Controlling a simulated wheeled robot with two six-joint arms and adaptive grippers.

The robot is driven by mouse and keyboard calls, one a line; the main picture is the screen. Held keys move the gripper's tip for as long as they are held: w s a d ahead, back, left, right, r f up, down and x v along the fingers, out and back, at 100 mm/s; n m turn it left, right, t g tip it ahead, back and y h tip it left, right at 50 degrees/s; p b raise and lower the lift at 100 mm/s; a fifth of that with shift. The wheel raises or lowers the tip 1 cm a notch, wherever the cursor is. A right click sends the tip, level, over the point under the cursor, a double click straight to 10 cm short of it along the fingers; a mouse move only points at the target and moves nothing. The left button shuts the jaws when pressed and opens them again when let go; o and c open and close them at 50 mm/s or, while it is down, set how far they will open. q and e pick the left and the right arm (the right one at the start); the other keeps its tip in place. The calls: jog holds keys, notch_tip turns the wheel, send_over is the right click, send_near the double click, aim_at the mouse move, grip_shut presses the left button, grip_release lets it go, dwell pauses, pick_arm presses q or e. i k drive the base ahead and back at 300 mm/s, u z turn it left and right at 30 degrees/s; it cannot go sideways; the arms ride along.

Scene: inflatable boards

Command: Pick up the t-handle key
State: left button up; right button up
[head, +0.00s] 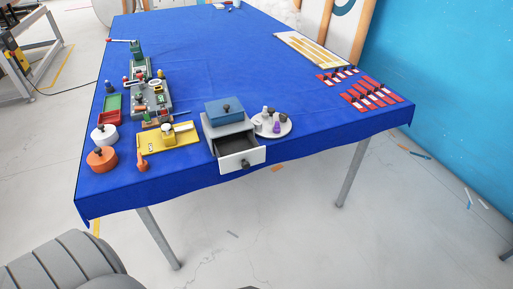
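I cannot pick out the t-handle key for certain at this distance. A small orange upright handle-like item (142,163) stands at the front of the blue-covered table (230,60), by a yellow board (150,146). Neither my left nor my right gripper is in view.
A grey box with an open white drawer (243,159) stands at the front edge, a blue box (226,110) on top. Beside it is a round plate (285,130) with small items. Red blocks (372,94) lie at right. The table's middle is clear.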

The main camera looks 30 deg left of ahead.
aim_at(143, 165)
jog(key=u, duration=0.05)
jog(key=i, duration=0.5)
jog(key=u, duration=1.15)
